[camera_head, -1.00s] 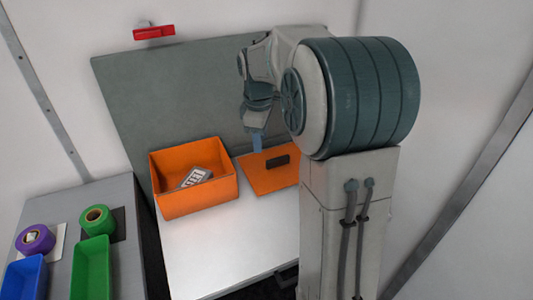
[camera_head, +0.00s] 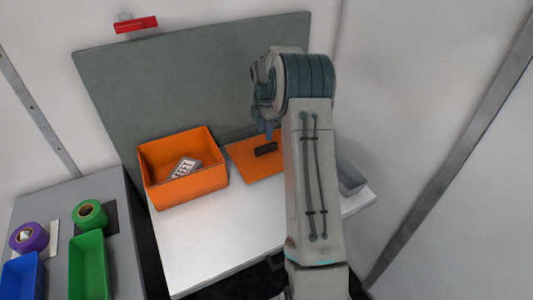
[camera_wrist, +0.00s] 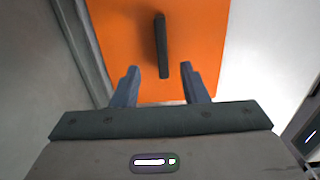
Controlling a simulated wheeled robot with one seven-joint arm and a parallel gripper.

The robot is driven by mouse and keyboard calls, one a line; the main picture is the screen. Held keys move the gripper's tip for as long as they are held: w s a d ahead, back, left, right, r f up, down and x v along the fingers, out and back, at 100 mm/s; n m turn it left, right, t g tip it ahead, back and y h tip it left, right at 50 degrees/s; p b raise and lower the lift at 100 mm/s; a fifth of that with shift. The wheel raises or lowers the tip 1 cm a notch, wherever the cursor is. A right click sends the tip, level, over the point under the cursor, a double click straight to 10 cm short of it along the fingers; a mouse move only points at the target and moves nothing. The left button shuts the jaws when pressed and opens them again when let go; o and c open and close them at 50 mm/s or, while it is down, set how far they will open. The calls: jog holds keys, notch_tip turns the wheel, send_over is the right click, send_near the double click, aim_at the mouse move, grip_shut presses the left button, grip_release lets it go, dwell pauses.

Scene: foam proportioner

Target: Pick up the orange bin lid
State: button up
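The orange bin lid (camera_head: 242,160) lies flat on the white table, just right of the orange bin, with a dark bar handle (camera_head: 266,149) on top. In the wrist view the lid (camera_wrist: 115,35) fills the upper middle and its handle (camera_wrist: 161,45) stands between the lines of the two fingers, beyond the fingertips. My gripper (camera_wrist: 158,72) is open, with nothing between its blue-grey fingers. In the head view my gripper (camera_head: 268,130) is over the lid near the handle; my arm hides the lid's right part.
The open orange bin (camera_head: 185,188) holds a white printed card (camera_head: 185,167). A grey container (camera_head: 350,178) sits right of my arm. A grey board (camera_head: 180,80) stands behind. Green (camera_head: 88,265) and blue (camera_head: 22,278) trays and tape rolls are on the left table. The white table (camera_head: 215,238) is clear in front.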

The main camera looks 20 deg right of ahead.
aim_at(266, 145)
jog(key=shift+s+d+f+p, duration=0.1)
jog(key=shift+f+p, duration=0.3)
jog(key=shift+f, duration=1.4)
jog(key=shift+s+f+p, duration=0.1)
jog(key=shift+f+p, duration=0.25)
jog(key=shift+f, duration=1.4)
jog(key=shift+w, duration=0.1)
grip_shut()
